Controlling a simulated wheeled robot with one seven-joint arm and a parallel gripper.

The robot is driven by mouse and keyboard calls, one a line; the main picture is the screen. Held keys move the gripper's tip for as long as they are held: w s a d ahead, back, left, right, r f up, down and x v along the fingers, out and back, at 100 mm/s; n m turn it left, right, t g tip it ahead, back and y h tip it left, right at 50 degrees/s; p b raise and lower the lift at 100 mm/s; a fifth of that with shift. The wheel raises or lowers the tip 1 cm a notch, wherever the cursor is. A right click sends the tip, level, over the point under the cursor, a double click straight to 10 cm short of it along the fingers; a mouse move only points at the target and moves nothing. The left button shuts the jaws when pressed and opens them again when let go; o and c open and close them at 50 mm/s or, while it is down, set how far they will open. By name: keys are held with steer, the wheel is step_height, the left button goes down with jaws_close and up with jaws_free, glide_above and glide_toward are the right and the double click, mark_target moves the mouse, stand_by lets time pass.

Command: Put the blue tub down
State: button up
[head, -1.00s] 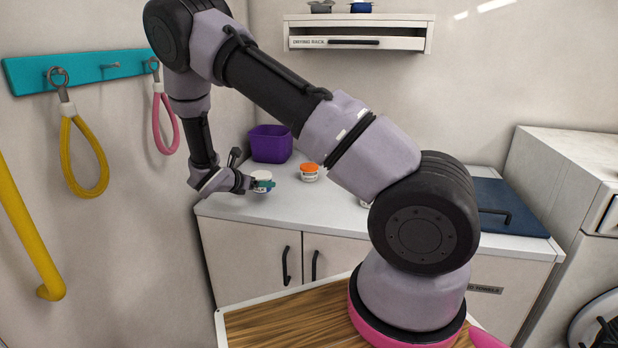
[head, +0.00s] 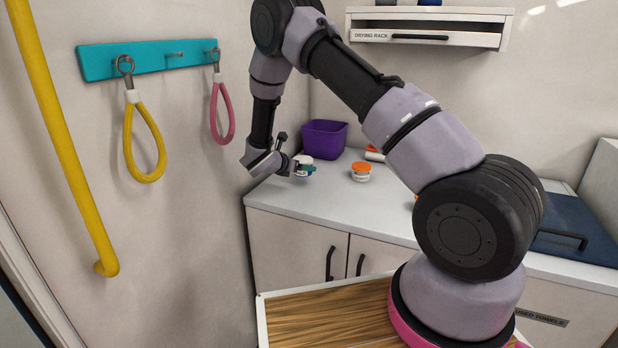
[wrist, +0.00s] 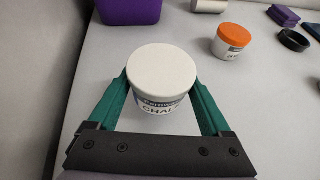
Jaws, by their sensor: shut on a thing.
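My gripper (wrist: 160,88) is shut on a small round tub (wrist: 162,62) with a plain white lid. Its label reads CHALK and has a blue band. The green fingers hold it from both sides, and it looks upright. In the head view the tub (head: 304,159) is at the left end of the pale counter (head: 305,201), in front of the purple bin. My gripper (head: 302,169) partly covers it there. I cannot tell whether the tub's base touches the counter or is slightly above it.
A purple bin (head: 324,139) stands behind the tub. An orange-lidded tub (head: 361,172) stands to its right, also in the wrist view (wrist: 232,40). A black ring (wrist: 294,40) and purple blocks (wrist: 283,15) lie farther right. Bare counter lies between the held tub and the orange-lidded one.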

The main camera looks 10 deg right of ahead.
mark_target(302, 176)
steer(key=shift+f, duration=1.95)
steer(key=shift+f, duration=0.1)
steer(key=o, duration=1.6)
steer(key=shift+c, duration=0.2)
